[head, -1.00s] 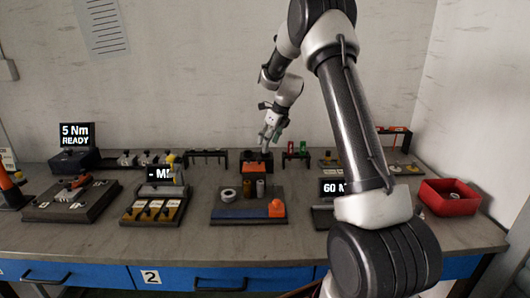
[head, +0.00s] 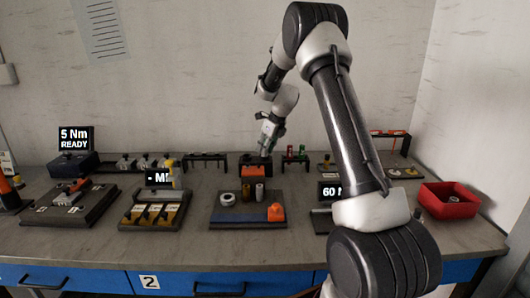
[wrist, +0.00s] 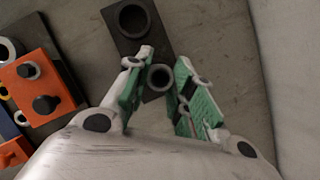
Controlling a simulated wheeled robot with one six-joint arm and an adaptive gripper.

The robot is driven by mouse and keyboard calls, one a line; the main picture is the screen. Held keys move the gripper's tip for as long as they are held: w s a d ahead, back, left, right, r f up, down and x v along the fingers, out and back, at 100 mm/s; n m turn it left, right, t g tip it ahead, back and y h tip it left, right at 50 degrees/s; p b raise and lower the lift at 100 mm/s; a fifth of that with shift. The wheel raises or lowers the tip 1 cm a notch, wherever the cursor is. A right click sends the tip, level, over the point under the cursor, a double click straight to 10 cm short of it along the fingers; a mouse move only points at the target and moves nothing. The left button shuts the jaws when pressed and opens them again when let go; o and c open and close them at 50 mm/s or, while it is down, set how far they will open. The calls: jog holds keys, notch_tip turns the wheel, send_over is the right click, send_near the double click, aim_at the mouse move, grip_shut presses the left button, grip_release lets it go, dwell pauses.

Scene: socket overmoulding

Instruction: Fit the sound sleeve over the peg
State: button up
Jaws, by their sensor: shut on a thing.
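My gripper (head: 265,153) is low over the black block (head: 245,160) at the back middle of the bench. In the wrist view its green-padded fingers (wrist: 162,75) are shut on a dark round sleeve (wrist: 160,77) with a grey rim, open end towards the camera. The sleeve is over the near end of the black block, which has a round dark opening (wrist: 133,19) further out. I cannot tell whether the sleeve touches the block or is around a peg; no peg shows under it. In the head view the sleeve is too small to make out.

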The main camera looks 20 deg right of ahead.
notch_tip(320, 180, up, 14)
jog(key=s+a+f, duration=0.1)
jog(key=s+a, duration=0.1)
jog(key=a, duration=0.1)
jog(key=s+a+f+m, duration=0.1)
jog(key=s+f, duration=0.2)
jog(key=s, duration=0.6)
jog(key=s+a+f+m+h, duration=0.1)
jog(key=s+f, duration=0.3)
jog(key=s, duration=0.5)
jog(key=shift+a+m+t, duration=0.2)
jog(key=shift+m+t, duration=0.1)
jog(key=shift+m, duration=0.1)
jog(key=shift+f, duration=2.85)
jog(key=shift+f, duration=3.05)
